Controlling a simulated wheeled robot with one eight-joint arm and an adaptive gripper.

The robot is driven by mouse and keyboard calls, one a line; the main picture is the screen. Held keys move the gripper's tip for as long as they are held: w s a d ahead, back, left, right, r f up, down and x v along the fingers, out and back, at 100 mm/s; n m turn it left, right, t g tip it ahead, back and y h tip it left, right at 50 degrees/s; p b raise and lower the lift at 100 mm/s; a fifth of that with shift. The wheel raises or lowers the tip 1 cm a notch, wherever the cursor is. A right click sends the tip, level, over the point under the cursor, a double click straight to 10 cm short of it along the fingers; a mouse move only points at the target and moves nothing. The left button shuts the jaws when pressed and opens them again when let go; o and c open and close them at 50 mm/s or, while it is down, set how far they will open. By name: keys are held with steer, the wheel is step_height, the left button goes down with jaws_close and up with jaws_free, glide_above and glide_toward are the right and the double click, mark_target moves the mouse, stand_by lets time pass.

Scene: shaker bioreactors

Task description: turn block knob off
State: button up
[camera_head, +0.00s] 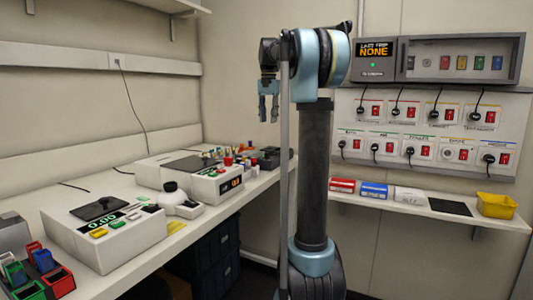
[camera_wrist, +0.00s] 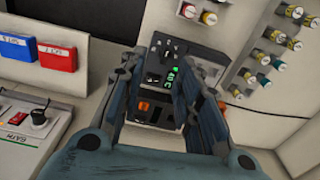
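In the wrist view, a grey device (camera_wrist: 175,62) with a dark front, small dark controls and green lit digits stands beyond my gripper (camera_wrist: 155,72). The two fingers are apart with nothing between them, and the device shows past and between them. An orange switch (camera_wrist: 143,106) shows low on a dark unit between the fingers. I cannot read a label that marks the block knob. In the head view, my gripper (camera_head: 268,112) hangs fingers down, open, above the far end of the left bench. A dark unit (camera_head: 268,158) sits below it there.
Capped vials (camera_wrist: 262,60) stand right of the device in the wrist view. The left bench (camera_head: 190,226) bears several instruments. A wall panel (camera_head: 350,110) holds switches and plugged sockets. A shelf (camera_head: 460,219) below it holds boxes and a yellow bin (camera_head: 497,205).

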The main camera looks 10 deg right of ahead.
mark_target(267, 155)
steer(key=w+r, duration=0.1)
steer(key=w, duration=0.3)
steer(key=shift+m, duration=0.4)
step_height(267, 155, down, 17)
steer(key=shift+r, duration=0.1)
jaws_close()
